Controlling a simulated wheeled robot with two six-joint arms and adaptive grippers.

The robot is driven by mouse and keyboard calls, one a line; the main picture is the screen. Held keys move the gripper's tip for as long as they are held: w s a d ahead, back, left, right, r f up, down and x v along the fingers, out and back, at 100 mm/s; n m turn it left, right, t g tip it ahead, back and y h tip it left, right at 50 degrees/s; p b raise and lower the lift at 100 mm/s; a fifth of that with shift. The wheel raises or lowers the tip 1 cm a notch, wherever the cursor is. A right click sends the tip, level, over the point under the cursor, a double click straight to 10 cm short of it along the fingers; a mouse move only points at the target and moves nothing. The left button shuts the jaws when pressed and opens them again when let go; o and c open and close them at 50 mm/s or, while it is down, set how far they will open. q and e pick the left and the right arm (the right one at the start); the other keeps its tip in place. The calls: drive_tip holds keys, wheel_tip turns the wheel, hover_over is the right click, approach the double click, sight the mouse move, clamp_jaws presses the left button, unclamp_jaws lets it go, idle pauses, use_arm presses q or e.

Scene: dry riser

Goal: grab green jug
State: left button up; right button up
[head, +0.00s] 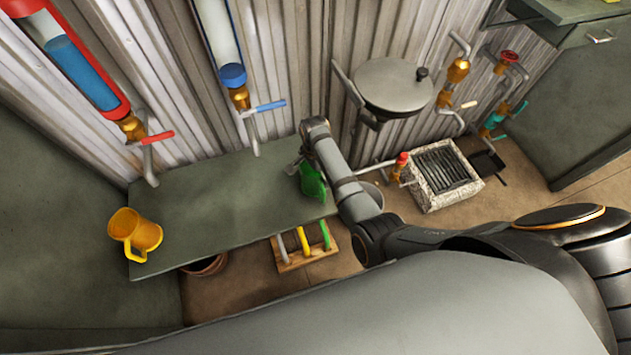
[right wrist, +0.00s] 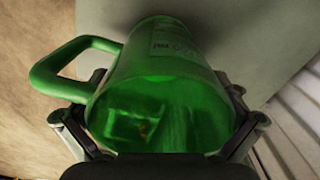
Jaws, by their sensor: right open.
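The green jug (head: 312,181) stands near the right end of the grey-green bench (head: 215,205), partly hidden by my right arm in the head view. My right gripper (head: 299,166) is at the jug. In the right wrist view the green jug (right wrist: 160,100) fills the space between the open fingers of my right gripper (right wrist: 166,92), one on each side. Its open mouth faces the camera and its handle sticks out to the left. I cannot tell whether the fingers touch it. My left gripper is not in view.
A yellow jug (head: 136,234) is at the bench's left end. Pipes with a red valve handle (head: 158,138) and a blue one (head: 270,106) come down the corrugated wall behind. A wooden rack (head: 304,246) with coloured handles is on the floor below. The bench middle is clear.

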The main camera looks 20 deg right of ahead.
drive_tip(key=shift+f, duration=0.15)
drive_tip(key=shift+s, duration=0.1)
drive_tip(key=c, duration=0.9)
drive_tip(key=shift+c, duration=0.3)
drive_tip(key=shift+s, duration=0.1)
wheel_tip(320, 180, up, 4)
drive_tip(key=p, duration=0.5)
drive_tip(key=shift+r, duration=0.25)
drive_tip(key=c, duration=0.5)
drive_tip(key=s+r+p, duration=0.2)
drive_tip(key=s+p, duration=0.2)
drive_tip(key=p, duration=0.3)
drive_tip(key=s+d+r+p, duration=0.1)
drive_tip(key=s+r+p, duration=0.2)
drive_tip(key=s+p, duration=0.2)
drive_tip(key=s+d+r+p, duration=0.1)
drive_tip(key=s+r+p, duration=0.2)
drive_tip(key=p, duration=0.6)
drive_tip(key=shift+s+d+r, duration=0.2)
drive_tip(key=shift+s+r, duration=0.05)
drive_tip(key=shift+s, duration=0.45)
